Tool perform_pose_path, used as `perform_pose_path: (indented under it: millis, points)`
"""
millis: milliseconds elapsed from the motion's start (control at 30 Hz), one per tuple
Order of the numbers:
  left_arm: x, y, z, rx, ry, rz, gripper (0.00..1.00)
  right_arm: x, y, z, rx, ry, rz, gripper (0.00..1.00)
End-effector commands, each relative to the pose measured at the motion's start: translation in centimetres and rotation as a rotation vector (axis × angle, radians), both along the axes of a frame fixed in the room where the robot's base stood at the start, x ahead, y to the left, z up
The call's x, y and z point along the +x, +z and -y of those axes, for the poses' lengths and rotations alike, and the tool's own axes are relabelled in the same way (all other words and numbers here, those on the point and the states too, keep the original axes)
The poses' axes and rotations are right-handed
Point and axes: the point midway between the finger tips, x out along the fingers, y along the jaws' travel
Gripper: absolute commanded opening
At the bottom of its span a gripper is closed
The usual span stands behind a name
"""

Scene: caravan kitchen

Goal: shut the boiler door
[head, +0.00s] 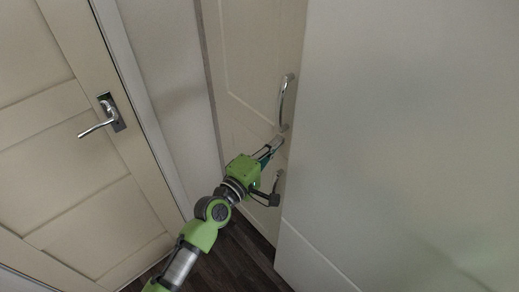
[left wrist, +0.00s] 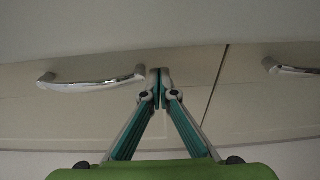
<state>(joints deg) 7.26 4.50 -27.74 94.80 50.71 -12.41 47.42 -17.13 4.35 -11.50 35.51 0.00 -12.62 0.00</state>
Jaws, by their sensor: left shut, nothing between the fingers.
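A tall cream panelled door (head: 250,70), which looks like the boiler door, has a chrome bow handle (head: 284,102). The handle also shows in the left wrist view (left wrist: 92,80). My left gripper (head: 277,144) has its fingertips together, empty, at the door's lower part just below this handle. In the left wrist view the fingertips (left wrist: 158,88) are beside the handle's end, against or very close to the door face; I cannot tell if they touch. How far the door stands open is not clear. My right gripper is not in view.
A second chrome handle (head: 277,182) sits lower, past a seam seen in the left wrist view. A large pale panel (head: 400,130) fills the right side, close to the gripper. A panelled door with a lever handle (head: 103,117) is at left. Dark floor (head: 236,255) shows between.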

Motion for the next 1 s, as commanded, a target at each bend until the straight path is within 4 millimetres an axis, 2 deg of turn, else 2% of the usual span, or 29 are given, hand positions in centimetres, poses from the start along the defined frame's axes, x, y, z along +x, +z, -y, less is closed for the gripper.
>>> perform_pose_path:
  millis: [100,333,833,1000]
  points:
    - [1.1,0.1,1.6,-0.002,0.0,0.001,0.0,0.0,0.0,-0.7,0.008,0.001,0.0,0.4]
    - [2.2,0.2,3.1,-0.001,-0.001,0.003,0.0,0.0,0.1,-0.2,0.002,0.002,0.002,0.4]
    - [2.4,0.6,3.5,-0.007,-0.003,0.008,0.0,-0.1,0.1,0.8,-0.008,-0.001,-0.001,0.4]
    - [1.7,0.6,3.0,-0.009,-0.003,0.008,0.0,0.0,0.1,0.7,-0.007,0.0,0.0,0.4]
